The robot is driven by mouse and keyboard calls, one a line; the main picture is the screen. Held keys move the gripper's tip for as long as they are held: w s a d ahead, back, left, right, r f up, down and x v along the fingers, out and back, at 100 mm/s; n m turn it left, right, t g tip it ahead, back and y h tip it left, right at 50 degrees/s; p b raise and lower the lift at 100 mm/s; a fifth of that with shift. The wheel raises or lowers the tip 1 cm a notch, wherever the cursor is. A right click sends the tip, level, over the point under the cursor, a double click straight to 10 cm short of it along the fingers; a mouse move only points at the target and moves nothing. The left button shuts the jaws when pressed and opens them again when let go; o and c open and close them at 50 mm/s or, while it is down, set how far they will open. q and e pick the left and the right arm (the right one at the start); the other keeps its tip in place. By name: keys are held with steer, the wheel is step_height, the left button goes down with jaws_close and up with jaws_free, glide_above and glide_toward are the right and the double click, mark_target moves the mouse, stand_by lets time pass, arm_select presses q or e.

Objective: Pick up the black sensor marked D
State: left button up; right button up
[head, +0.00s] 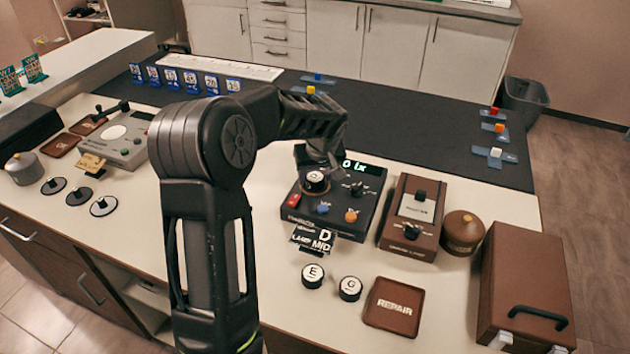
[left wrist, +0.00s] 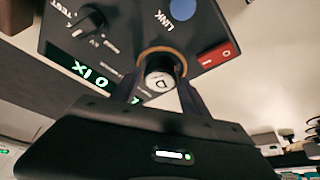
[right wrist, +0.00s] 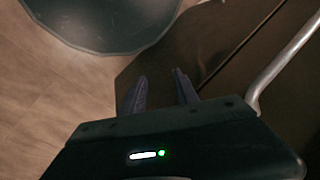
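The black sensor marked D (head: 315,181), with a white lettered top, sits upright in the round seat at the upper left of the dark light meter (head: 300,213). In the left wrist view the sensor (left wrist: 160,84) shows between the fingers, with the tan seat ring around it. My left gripper (head: 318,158) is above the meter, its fingers (left wrist: 158,92) on either side of the sensor and seemingly a little apart from it. My right gripper (right wrist: 160,82) is open and empty, over a dark brown surface and the floor.
Sensors E (head: 313,275) and G (head: 350,288) stand in front of the meter, beside the brown REPAIR tray (head: 393,307). A lettered card (head: 313,241) stands at the meter's front edge. A brown lamp box (head: 411,220), round pot (head: 462,232) and brown case (head: 524,285) stand to the right.

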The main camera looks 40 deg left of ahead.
mark_target(316, 179)
arm_select(q)
jaws_close()
stand_by(0.3)
step_height(316, 179, up, 10)
steer(key=b, duration=0.1)
stand_by(0.5)
stand_by(0.5)
